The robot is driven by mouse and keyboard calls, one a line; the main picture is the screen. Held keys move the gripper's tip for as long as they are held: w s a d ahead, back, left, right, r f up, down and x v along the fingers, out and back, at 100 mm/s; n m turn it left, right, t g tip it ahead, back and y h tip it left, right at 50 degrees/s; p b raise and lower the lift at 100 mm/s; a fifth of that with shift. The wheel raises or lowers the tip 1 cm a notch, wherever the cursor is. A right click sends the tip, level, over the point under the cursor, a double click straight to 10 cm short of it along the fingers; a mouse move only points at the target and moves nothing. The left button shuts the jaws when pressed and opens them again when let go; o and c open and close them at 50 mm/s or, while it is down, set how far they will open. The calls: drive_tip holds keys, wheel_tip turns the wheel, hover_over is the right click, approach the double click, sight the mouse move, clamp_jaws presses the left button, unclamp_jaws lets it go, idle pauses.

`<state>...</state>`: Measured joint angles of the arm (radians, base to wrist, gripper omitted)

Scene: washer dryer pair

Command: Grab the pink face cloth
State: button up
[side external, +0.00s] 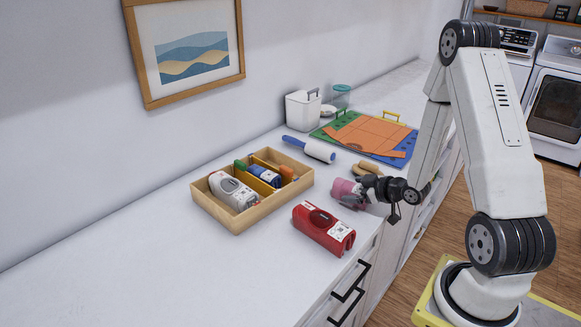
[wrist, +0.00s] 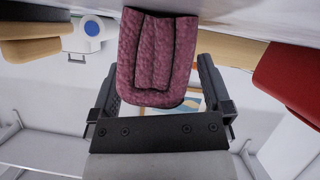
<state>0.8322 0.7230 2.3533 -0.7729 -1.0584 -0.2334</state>
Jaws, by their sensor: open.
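The pink face cloth (side external: 346,191) is a folded, rolled bundle on the white counter, near its front edge. In the wrist view the cloth (wrist: 157,55) fills the upper middle, with a ribbed, textured surface. My gripper (side external: 361,190) is at the cloth's right side in the side view, low over the counter. In the wrist view my gripper (wrist: 158,90) is open, with one finger on each side of the cloth's near end. A small gap shows between the cloth and each finger. The cloth's far end meets the counter at the picture's top.
A red case (side external: 323,229) lies in front of the cloth. A wooden tray (side external: 237,222) with bottles stands to the left. A lint roller (side external: 309,149), a brown brush-like item (side external: 366,168) and coloured boards (side external: 365,135) lie behind. The counter's left part is clear.

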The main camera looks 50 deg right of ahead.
sight(356, 187)
drive_tip(key=c, duration=1.2)
drive_tip(key=shift+r, duration=0.1)
drive_tip(key=shift+r, duration=4.9)
drive_tip(key=shift+w, duration=0.1)
